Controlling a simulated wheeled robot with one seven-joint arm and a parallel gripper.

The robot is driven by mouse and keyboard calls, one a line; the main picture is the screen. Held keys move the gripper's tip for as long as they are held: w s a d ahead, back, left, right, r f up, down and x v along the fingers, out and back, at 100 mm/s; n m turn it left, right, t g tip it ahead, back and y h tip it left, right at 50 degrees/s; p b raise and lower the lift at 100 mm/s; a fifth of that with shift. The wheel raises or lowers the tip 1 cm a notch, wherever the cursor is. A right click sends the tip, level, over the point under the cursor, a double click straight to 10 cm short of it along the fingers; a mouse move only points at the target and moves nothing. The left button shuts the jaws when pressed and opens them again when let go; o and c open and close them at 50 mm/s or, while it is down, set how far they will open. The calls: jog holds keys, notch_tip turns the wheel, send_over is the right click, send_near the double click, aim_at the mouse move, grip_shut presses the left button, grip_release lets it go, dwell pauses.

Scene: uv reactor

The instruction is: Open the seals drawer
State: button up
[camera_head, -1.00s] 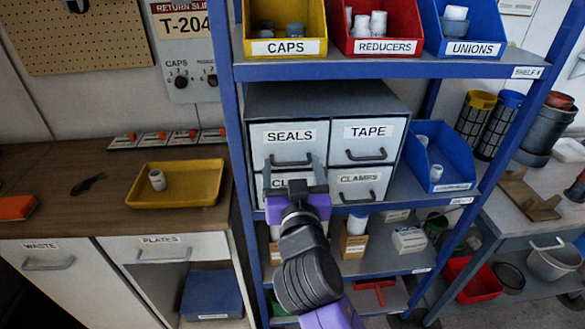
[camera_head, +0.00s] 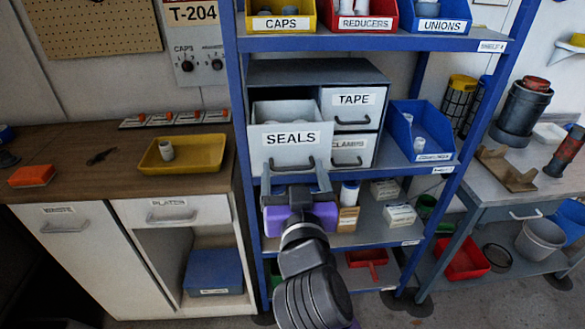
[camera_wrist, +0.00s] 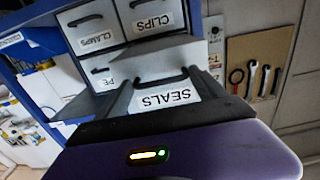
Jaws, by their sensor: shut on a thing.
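The seals drawer (camera_head: 292,140), a pale front with a black "SEALS" label, stands pulled out of the grey cabinet. Its open top shows pale round pieces inside. Its dark bar handle (camera_head: 290,164) is low on the front. My gripper (camera_head: 296,172) is at that handle, shut on it, with the purple wrist just below. In the wrist view the drawer front (camera_wrist: 165,97) shows upside down between the gripper's fingers (camera_wrist: 178,88). The exact contact of the fingers on the handle is partly hidden.
The tape drawer (camera_head: 352,98) and clamps drawer (camera_head: 352,147) are closed. The clips drawer (camera_wrist: 152,15) shows in the wrist view. A blue bin (camera_head: 420,135) stands right of the cabinet. Blue shelf posts (camera_head: 240,140) stand close by. A yellow tray (camera_head: 182,155) lies on the left counter.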

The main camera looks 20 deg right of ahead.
jog(key=shift+s+d, duration=0.15)
jog(key=shift+s, duration=0.05)
jog(key=o, duration=1.8)
jog(key=b+v, duration=0.1)
jog(key=v, duration=0.6)
jog(key=shift+s+a, duration=0.2)
jog(key=shift+s, duration=0.15)
jog(key=shift+r, duration=0.15)
